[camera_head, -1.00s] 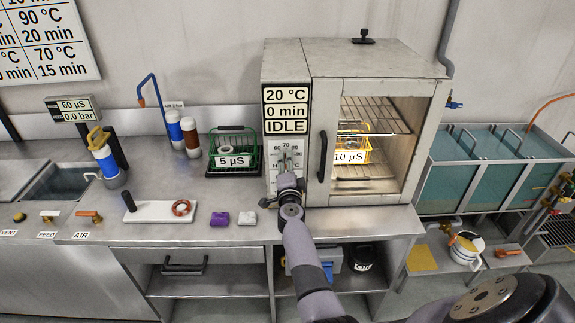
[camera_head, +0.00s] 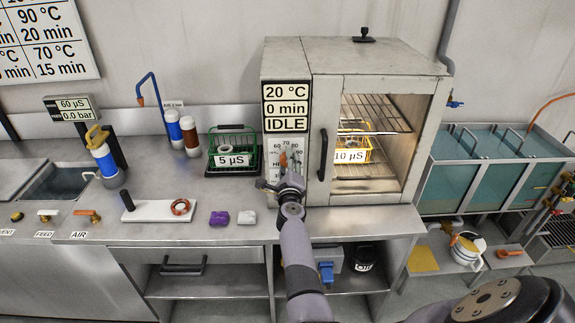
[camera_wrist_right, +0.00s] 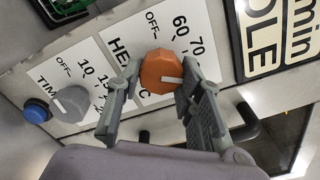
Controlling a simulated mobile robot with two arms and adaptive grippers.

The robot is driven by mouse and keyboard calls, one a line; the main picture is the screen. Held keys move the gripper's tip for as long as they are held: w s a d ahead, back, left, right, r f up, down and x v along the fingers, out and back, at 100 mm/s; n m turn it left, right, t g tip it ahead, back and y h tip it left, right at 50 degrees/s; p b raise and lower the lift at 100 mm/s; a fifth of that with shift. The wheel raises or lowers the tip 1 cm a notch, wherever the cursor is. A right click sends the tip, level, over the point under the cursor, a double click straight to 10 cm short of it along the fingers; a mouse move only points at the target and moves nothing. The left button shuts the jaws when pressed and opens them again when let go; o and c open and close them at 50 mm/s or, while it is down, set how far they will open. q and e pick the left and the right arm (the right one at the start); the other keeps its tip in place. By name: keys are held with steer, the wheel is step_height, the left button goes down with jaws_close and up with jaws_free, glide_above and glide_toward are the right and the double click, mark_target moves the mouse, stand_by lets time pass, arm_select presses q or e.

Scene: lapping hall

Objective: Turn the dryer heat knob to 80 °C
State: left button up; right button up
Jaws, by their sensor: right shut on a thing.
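The orange heat knob (camera_wrist_right: 158,72) sits on the dryer's white "HEAT °C" dial (camera_wrist_right: 128,50). Its white pointer line points right in the right wrist view, past the printed 70, toward a part of the scale that a finger covers. My right gripper (camera_wrist_right: 152,88) is shut on the knob, with one finger on each side. In the head view the knob (camera_head: 283,160) shows just beyond my right gripper (camera_head: 280,174). The dryer display (camera_head: 287,107) reads 20 °C, 0 min, IDLE. My left gripper is not in view.
The grey timer knob (camera_wrist_right: 74,102) and a blue button (camera_wrist_right: 37,110) lie beside the heat dial. The dark door handle (camera_head: 322,155) is close to the right of my gripper. A green basket (camera_head: 232,152) stands left of the dryer. The bench front holds purple and white blocks.

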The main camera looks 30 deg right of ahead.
steer(key=shift+f+m, duration=0.15)
steer(key=shift+m, duration=0.85)
steer(key=o, duration=1.2)
steer(key=shift+c, duration=0.2)
